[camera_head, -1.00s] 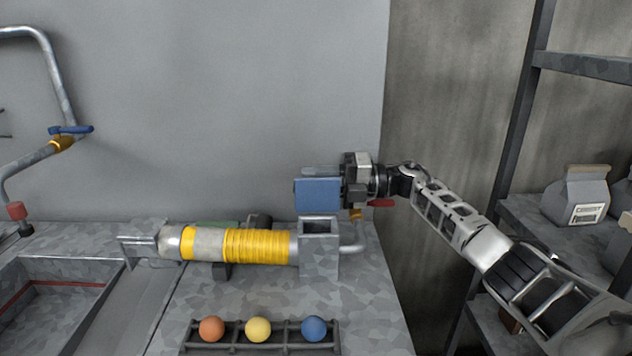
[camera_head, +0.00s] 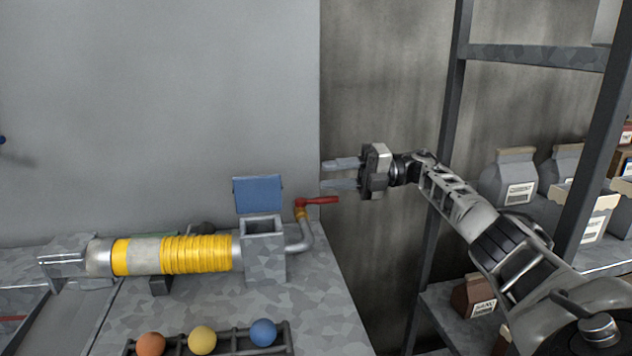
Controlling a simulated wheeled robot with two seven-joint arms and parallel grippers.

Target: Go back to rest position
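My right gripper (camera_head: 341,174) is in the air to the right of the spraying machine, in front of the dark wall panel. Its two fingers point left and are apart, with nothing between them. The machine's hopper (camera_head: 265,252) has its blue lid (camera_head: 258,195) standing up, and its top opening shows. A yellow-banded tube (camera_head: 180,255) runs left from the hopper. A red-handled valve (camera_head: 318,201) sits on the pipe just below my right gripper and apart from it. My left gripper is not in view.
A rack (camera_head: 283,331) with an orange ball (camera_head: 151,344), a yellow ball (camera_head: 202,340) and a blue ball (camera_head: 263,332) is at the table's front. A shelf frame (camera_head: 452,150) with cement bags (camera_head: 510,178) stands at the right, behind my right arm.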

